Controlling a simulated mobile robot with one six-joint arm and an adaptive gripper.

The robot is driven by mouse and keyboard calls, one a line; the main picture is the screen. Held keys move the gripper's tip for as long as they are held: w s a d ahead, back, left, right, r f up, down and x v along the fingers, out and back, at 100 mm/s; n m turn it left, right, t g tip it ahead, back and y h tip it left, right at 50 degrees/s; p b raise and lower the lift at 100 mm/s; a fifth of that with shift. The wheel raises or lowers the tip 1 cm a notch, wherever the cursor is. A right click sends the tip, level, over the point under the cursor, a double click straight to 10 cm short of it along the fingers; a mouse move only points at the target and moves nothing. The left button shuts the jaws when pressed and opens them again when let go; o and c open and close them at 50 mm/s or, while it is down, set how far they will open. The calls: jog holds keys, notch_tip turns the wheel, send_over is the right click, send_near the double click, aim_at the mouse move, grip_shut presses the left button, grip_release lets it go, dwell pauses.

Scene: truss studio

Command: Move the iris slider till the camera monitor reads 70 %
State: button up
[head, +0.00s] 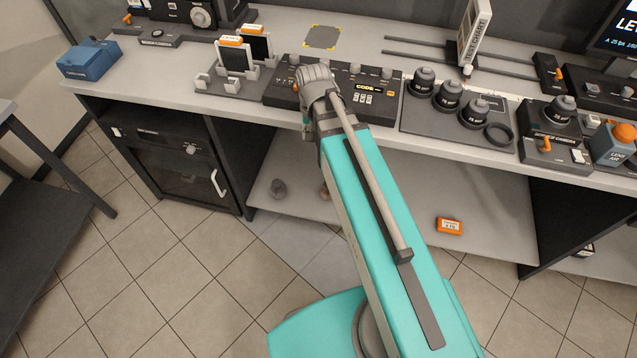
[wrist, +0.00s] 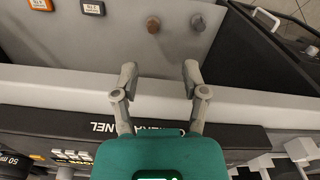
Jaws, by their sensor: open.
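The black control panel (head: 385,105) lies on the bench in the head view, with several grey knobs along its back and a small display marked CODE (head: 368,88). In the wrist view the panel (wrist: 30,150) crosses the bottom, with lettering ending in PANEL. I cannot tell which control is the iris slider; my arm hides part of the panel. A dark screen (head: 618,35) is cut off at the right edge of the head view, and I can read no percentage on it. My gripper (wrist: 160,75) is open and empty, fingers apart over the bench's front edge.
Several black lenses (head: 448,95) stand on a mat right of the panel. Small framed holders (head: 232,62) stand to its left. A blue box (head: 90,60) is at the far left. An orange block (head: 449,226) lies on the lower shelf. A dark cabinet (head: 180,160) stands below.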

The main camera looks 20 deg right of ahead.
jog(key=s+f+n+b, duration=0.1)
jog(key=s+f+b, duration=0.1)
jog(key=f+b, duration=0.6)
jog(key=s+f+n+b, duration=0.1)
jog(key=f+b, duration=0.7)
jog(key=f, duration=0.1)
jog(key=shift+s, duration=0.35)
dwell(0.8)
notch_tip(320, 180, up, 30)
jog(key=w+n+p, duration=0.1)
jog(key=w+p, duration=0.1)
jog(key=p, duration=2.8)
jog(key=w+r+m+p, duration=0.2)
jog(key=w, duration=0.7)
jog(key=w+r+m+p, duration=0.3)
jog(key=w, duration=0.6)
jog(key=shift+w+a+r, duration=0.3)
jog(key=shift+a, duration=0.05)
